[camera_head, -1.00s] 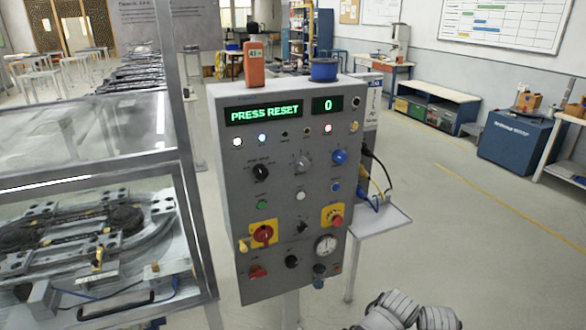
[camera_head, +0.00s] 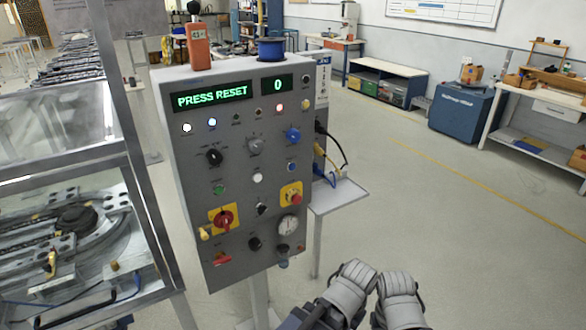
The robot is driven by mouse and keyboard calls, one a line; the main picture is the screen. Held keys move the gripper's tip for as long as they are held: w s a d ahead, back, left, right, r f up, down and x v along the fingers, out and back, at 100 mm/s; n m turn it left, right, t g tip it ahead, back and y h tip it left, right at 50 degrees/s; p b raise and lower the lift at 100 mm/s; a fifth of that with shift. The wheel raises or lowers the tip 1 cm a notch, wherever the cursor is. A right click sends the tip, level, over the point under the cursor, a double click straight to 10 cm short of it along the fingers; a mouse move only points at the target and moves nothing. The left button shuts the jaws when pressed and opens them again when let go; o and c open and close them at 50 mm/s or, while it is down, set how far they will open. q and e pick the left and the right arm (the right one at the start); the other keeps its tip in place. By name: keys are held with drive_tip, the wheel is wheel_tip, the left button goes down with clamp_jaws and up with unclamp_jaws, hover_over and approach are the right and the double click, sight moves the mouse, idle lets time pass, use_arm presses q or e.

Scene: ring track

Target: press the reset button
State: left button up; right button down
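A grey control panel (camera_head: 185,125) stands ahead on a post, tilted a little in the picture. Its green display (camera_head: 211,96) reads "PRESS RESET" and a smaller display (camera_head: 277,84) reads "0". Its face holds a blue button (camera_head: 291,166), a white button (camera_head: 257,178), a green button (camera_head: 219,190) and a red button on a yellow plate (camera_head: 292,196). The small labels are too blurred to tell which is reset. Two pale jointed parts of my arms show at the bottom, apart from the panel. No gripper fingertips can be made out.
A glazed machine enclosure (camera_head: 85,155) stands close on the panel's left. A small side shelf (camera_head: 338,196) with cables juts out on its right. An orange device (camera_head: 197,47) and a blue spool (camera_head: 271,49) sit on top. The floor (camera_head: 450,240) on the right is open.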

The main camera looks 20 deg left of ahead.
use_arm(q)
clamp_jaws()
idle(1.4)
